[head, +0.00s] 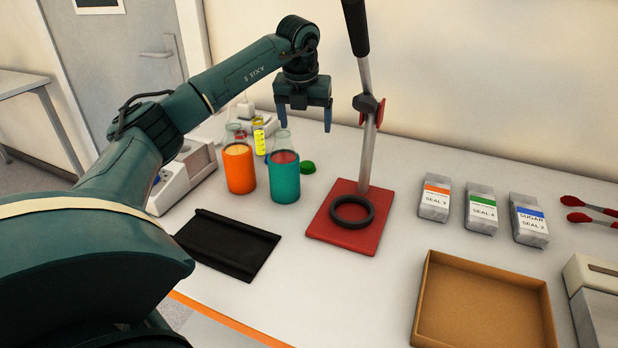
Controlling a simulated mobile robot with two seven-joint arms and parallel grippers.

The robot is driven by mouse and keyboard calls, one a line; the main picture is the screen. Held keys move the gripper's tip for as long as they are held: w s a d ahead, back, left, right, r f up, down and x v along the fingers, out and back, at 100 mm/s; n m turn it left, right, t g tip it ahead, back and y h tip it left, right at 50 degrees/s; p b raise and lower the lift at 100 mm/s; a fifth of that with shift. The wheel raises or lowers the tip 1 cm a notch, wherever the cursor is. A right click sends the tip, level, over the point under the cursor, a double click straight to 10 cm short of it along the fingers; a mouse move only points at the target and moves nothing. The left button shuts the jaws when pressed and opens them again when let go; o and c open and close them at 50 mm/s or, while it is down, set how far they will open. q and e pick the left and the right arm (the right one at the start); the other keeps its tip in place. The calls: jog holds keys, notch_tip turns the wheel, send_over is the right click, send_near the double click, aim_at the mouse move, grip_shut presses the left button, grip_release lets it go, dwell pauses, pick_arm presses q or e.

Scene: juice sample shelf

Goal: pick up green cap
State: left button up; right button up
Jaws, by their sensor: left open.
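The green cap (307,167) lies on the white table, just right of and behind the teal-sleeved bottle (284,178). It looks small and round. My left gripper (305,124) is open and empty, pointing down above and behind the bottles, with the cap lower in the picture below it. An orange-sleeved bottle (239,168) stands left of the teal one. My right gripper does not show.
A red stand (342,233) with a black ring and tall post is right of the cap. A black tray (228,243) lies in front of the bottles. A yellow cylinder (259,138) stands behind them. Several seal packets (435,202) and a brown box (428,300) are at right.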

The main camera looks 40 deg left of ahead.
pick_arm(q)
send_over(306, 164)
jog(key=s+d, duration=0.1)
jog(key=d, duration=0.1)
jog(key=f, duration=0.7)
jog(key=shift+s+a+f+p, duration=0.15)
jog(key=shift+a+p, duration=0.05)
jog(key=shift+p, duration=0.1)
jog(key=x, duration=0.5)
jog(key=shift+s+a+f+p, duration=0.15)
jog(key=shift+a+f+p, duration=0.05)
jog(key=shift+f+p, duration=0.15)
jog(key=c, duration=1.1)
